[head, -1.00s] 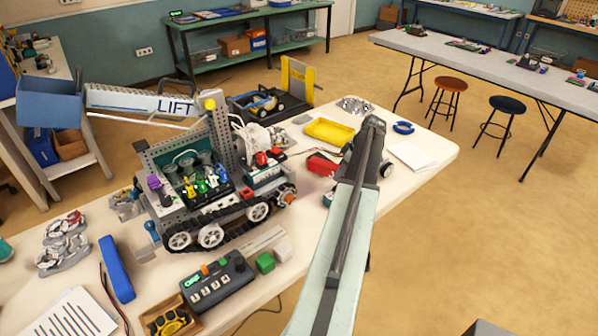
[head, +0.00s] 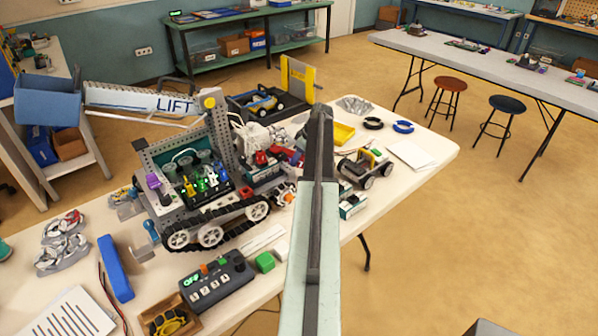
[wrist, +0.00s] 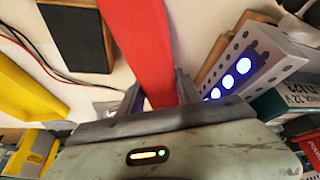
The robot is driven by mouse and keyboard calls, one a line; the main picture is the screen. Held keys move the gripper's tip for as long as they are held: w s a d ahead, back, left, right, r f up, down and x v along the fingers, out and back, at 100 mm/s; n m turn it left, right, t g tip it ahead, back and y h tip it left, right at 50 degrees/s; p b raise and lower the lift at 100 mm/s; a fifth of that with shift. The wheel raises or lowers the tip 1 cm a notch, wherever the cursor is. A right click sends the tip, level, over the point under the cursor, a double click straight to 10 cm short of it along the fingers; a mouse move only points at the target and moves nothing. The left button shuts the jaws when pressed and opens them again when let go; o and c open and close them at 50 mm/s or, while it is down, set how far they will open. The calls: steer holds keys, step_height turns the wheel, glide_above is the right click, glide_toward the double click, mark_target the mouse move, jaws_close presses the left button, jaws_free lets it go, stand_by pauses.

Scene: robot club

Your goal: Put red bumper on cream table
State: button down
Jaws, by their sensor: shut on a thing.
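The red bumper (wrist: 152,45) is a flat red strip in the wrist view. It runs up from between the fingers of my gripper (wrist: 160,90), which is shut on it. In the head view my arm hides the gripper and I cannot clearly make out the bumper there. The cream table (head: 438,145) carries a crowded spread of robot parts; its pale top also shows in the wrist view (wrist: 200,35) behind the bumper. I cannot tell whether the bumper touches the table.
A tracked robot (head: 205,195) fills the table's middle. A small wheeled robot (head: 368,167), a yellow tray (head: 343,134), dark and blue rings (head: 403,127) and white paper (head: 412,155) stand to the right.

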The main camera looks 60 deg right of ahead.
step_height(320, 180, down, 7)
steer(key=b, duration=0.5)
steer(key=shift+s+r, duration=0.1)
steer(key=shift+s, duration=0.05)
steer(key=shift+r, duration=0.25)
steer(key=shift+f, duration=0.25)
steer(key=c, duration=0.8)
jaws_free()
steer(key=shift+r, duration=0.1)
steer(key=shift+c, duration=0.2)
